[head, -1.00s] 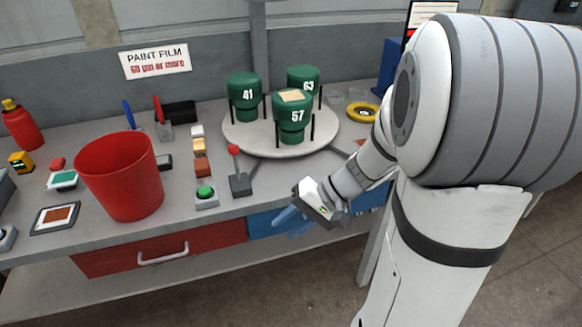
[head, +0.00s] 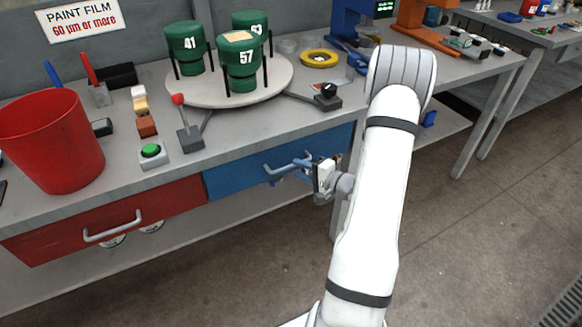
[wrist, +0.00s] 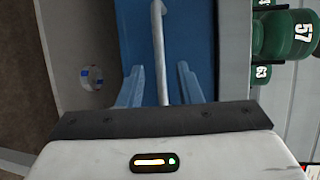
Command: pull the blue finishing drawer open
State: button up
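The blue drawer (head: 237,178) is under the bench, right of the red drawer, and its front looks flush with the bench. Its bar handle (head: 284,165) is on the front; in the wrist view the pale handle (wrist: 160,50) runs up the middle of the blue front (wrist: 192,30). My gripper (head: 297,174) is in front of the drawer at the handle. In the wrist view its two blue fingers (wrist: 159,85) are apart, one on each side of the handle. No contact shows, and how deep the handle sits between the fingers is unclear.
The red drawer (head: 150,215) with a white handle is at left. On the bench stand a red bin (head: 55,140), a lever (head: 188,135), a green button (head: 150,151) and a turntable (head: 185,90) with green canisters. Open floor (head: 250,285) lies in front.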

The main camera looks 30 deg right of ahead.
aim_at(291, 165)
jog(key=shift+x, duration=2.1)
jog(key=shift+c, duration=0.4)
jog(key=shift+s, duration=0.1)
grip_shut()
